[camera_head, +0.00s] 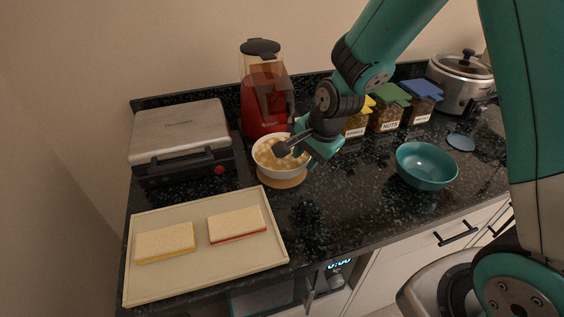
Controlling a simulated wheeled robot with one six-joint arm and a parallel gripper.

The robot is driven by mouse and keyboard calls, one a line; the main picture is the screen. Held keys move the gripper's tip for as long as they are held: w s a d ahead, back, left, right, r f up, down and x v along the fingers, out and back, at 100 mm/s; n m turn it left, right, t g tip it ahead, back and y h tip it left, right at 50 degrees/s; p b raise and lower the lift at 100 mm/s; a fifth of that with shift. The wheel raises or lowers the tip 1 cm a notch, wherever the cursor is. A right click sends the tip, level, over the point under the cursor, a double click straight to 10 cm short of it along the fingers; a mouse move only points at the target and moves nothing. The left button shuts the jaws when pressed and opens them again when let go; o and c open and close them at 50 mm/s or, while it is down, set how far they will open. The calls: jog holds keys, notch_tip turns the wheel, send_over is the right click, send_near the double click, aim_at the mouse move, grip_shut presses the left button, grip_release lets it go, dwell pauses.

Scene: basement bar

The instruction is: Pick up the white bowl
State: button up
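The white bowl (281,170) stands upright on a round wooden coaster (283,183) on the dark counter, in front of the red blender. It holds tan, chunky food. My gripper (287,150) is at the bowl's right side, with a dark finger reaching over the rim above the food. The far finger and any contact with the rim are hidden, so I cannot tell whether the gripper is open or shut.
The red blender (264,95) is just behind the bowl. A teal bowl (427,166), labelled jars (388,117) and a slow cooker (462,85) are right.

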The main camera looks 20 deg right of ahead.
aim_at(300, 168)
jog(key=p+x, duration=0.1)
jog(key=x, duration=0.4)
grip_shut()
